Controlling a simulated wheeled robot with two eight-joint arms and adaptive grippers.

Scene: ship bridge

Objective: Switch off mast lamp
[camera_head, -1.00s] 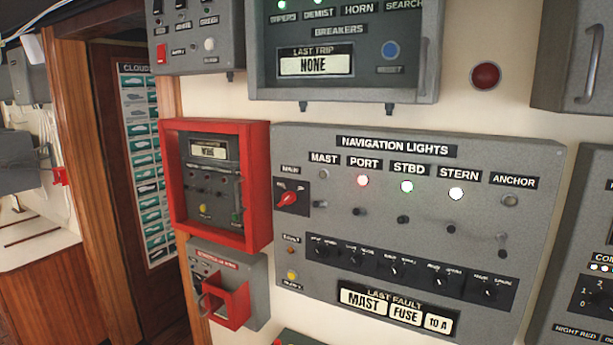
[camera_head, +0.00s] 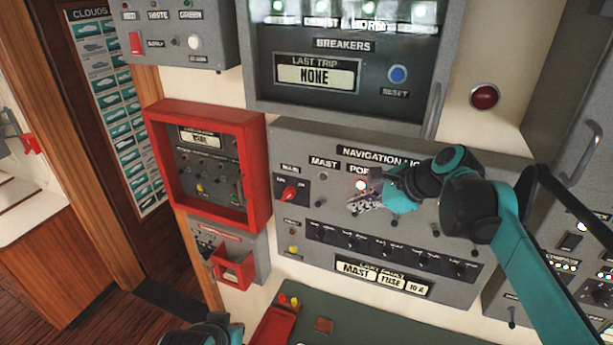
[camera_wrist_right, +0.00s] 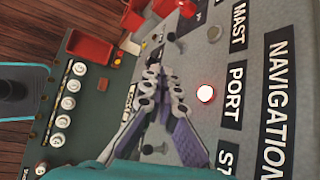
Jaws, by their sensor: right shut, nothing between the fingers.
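The grey navigation lights panel (camera_head: 290,150) is on the wall. Its mast lamp (camera_head: 322,176) looks unlit, and the mast switch (camera_head: 320,200) is below it. The mast lamp also shows in the right wrist view (camera_wrist_right: 214,33). The port lamp (camera_head: 361,184) glows reddish-white and also shows in the right wrist view (camera_wrist_right: 206,93). My right gripper (camera_head: 353,204) is shut and empty in front of the panel, just right of the mast switch and below the port lamp. My right arm hides the stern and anchor lamps. Only a part of my left arm shows at the bottom edge.
Left of the panel are a red-framed box (camera_head: 157,160) and a grey box with a red holder (camera_head: 235,272). A breaker box (camera_head: 345,104) is above. A green console (camera_head: 375,325) lies below, with a red unit (camera_head: 272,325) at its left.

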